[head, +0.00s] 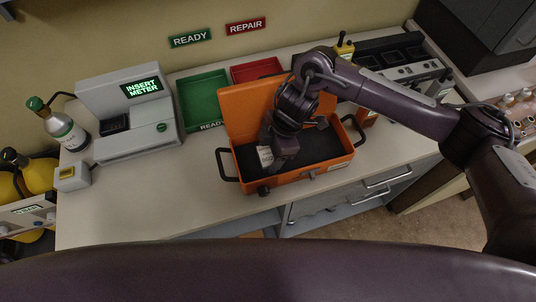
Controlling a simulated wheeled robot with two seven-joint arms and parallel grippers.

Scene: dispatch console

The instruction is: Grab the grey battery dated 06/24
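An orange case (325,178) stands open on the counter, its lid raised at the back and its inside dark. My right gripper (276,155) reaches down into the left part of the case. A small pale label with dark marks (265,156) shows right beside the gripper; its text is too small to read. I cannot tell whether this label is on a grey battery, or whether the fingers are closed around anything. The arm hides part of the case and lid. My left gripper is out of view.
A green tray (203,88) and a red tray (258,68) stand behind the case. A grey device reading "INSERT METER" (136,140) stands to the left, near a green-capped bottle (62,130). The counter's front left (170,200) is clear.

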